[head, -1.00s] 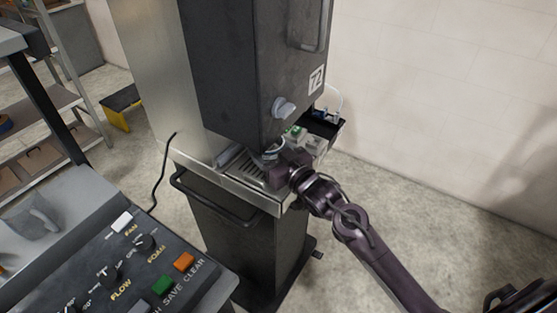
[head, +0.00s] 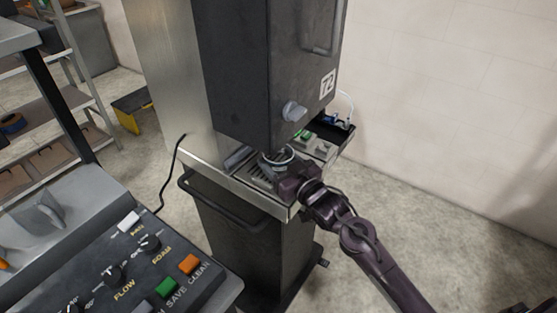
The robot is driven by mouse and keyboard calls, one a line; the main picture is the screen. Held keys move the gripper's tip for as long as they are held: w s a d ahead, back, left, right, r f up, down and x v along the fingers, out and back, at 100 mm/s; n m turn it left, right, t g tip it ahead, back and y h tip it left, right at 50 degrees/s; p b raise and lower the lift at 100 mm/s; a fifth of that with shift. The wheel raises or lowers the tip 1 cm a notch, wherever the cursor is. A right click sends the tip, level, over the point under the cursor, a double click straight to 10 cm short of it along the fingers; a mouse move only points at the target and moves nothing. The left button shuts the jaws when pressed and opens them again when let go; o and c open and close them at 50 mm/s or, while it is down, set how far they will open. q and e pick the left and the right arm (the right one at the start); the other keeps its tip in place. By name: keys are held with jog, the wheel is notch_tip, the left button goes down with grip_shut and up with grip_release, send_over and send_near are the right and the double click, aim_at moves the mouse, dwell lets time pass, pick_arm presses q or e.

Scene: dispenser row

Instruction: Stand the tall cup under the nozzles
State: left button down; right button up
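A grey round cup (head: 277,155) with a pale rim stands or is held over the slatted drip tray (head: 257,172), below the dark dispenser housing (head: 262,75). Its lower part is hidden by my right gripper (head: 288,172), which reaches in from the right and is right up against the cup. The fingers are hidden by the gripper body, so I cannot tell whether they close on it. The nozzles are hidden under the housing. My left gripper is out of view.
A side tray (head: 338,137) with small items and a white cable is at the dispenser's right. A control panel (head: 150,270) with knobs and coloured buttons fills the lower left. A bar handle (head: 225,205) juts from the front. Floor to the right is clear.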

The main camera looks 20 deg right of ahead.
jog(key=shift+f, duration=0.4)
jog(key=o, duration=1)
jog(key=shift+o, duration=0.2)
